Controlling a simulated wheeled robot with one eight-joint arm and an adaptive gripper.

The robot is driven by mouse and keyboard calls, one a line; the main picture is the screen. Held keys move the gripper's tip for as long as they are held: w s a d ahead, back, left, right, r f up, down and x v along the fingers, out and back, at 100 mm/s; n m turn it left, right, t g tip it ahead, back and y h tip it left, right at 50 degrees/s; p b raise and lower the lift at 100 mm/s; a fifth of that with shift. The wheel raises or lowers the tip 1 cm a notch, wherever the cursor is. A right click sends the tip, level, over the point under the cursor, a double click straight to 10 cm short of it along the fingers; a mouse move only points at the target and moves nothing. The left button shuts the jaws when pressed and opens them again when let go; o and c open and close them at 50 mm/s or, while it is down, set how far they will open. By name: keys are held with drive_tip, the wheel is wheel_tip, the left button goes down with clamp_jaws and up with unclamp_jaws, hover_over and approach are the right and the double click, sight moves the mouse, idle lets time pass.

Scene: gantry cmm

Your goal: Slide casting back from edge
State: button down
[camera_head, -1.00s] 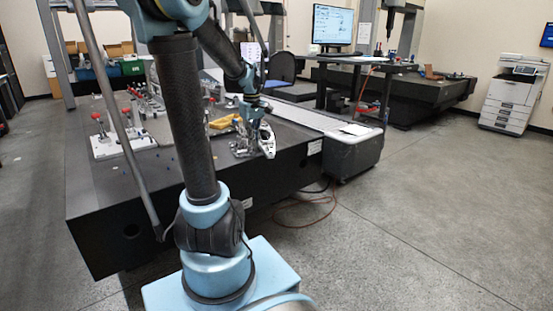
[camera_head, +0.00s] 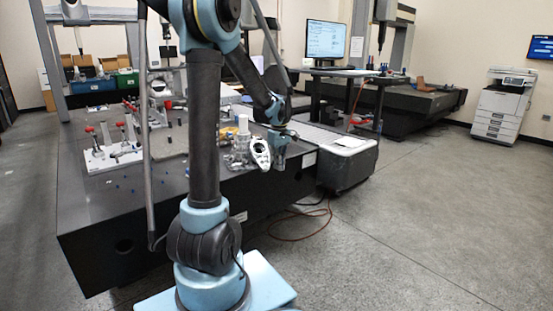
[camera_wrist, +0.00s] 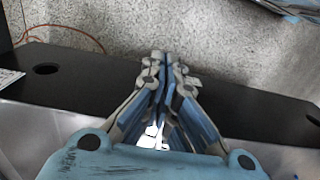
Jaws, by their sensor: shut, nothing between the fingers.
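The casting (camera_head: 260,153) is a bright silver part with holes, standing at the front edge of the dark granite table (camera_head: 120,215), beside a grey metal piece. I cannot tell how far it overhangs. My gripper (camera_head: 279,163) points down just right of the casting, on its outer side by the edge. I cannot tell whether they touch. In the wrist view my gripper (camera_wrist: 165,62) has its fingers together with nothing held, over the table edge and floor. A bright silver patch (camera_wrist: 152,135) shows low between the finger links, possibly the casting.
A white fixture plate (camera_head: 108,158) with red-knobbed clamps stands on the table to the left. A grey wheeled cabinet (camera_head: 347,165) stands close on the right. An orange cable (camera_head: 300,226) lies on the floor. Open floor spreads to the right.

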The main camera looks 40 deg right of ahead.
sight(261, 164)
drive_tip(key=shift+w+a+f, duration=0.15)
drive_tip(key=shift+w+f, duration=1.85)
drive_tip(key=shift+f, duration=0.15)
drive_tip(key=shift+w, duration=0.1)
drive_tip(key=w, duration=0.8)
drive_tip(key=w+a, duration=0.1)
drive_tip(key=w, duration=0.3)
drive_tip(key=s, duration=0.4)
wheel_tip(261, 164, up, 10)
drive_tip(key=shift+d+f, duration=0.1)
drive_tip(key=shift+d, duration=0.05)
